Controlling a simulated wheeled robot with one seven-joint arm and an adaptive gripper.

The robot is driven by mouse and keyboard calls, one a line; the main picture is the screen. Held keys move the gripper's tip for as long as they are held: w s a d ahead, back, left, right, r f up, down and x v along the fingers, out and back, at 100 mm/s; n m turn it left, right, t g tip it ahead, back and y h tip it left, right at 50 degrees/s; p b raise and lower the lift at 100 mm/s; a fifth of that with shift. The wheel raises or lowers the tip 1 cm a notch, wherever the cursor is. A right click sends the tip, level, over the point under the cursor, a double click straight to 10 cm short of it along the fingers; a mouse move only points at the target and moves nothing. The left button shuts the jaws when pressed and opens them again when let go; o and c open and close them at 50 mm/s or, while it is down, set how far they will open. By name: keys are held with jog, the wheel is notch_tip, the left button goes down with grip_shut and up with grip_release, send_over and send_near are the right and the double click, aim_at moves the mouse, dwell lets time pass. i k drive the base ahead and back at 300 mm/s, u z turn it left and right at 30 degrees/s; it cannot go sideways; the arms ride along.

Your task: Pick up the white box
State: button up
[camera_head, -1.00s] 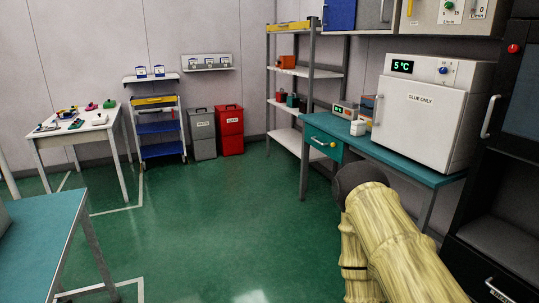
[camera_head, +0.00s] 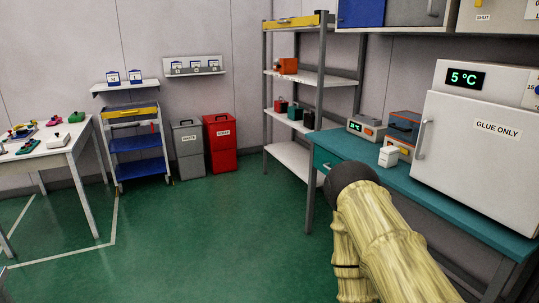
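A small white box (camera_head: 388,156) stands on the teal bench (camera_head: 424,195), near its front edge and left of the large white cabinet. My arm, pale and ribbed with a dark rounded joint, reaches in from the bottom right in front of the bench. The joint is below and left of the white box in the picture, and a gap shows between them. My gripper is not in view.
On the bench are a grey device with a display (camera_head: 366,128), an orange-edged case (camera_head: 403,128) and the white "GLUE ONLY" cabinet (camera_head: 470,140). A shelf rack (camera_head: 319,90) stands left of the bench. The green floor (camera_head: 220,235) is clear in the middle.

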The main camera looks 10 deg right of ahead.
aim_at(389, 156)
jog(key=i, duration=3.3)
jog(key=z, duration=1.05)
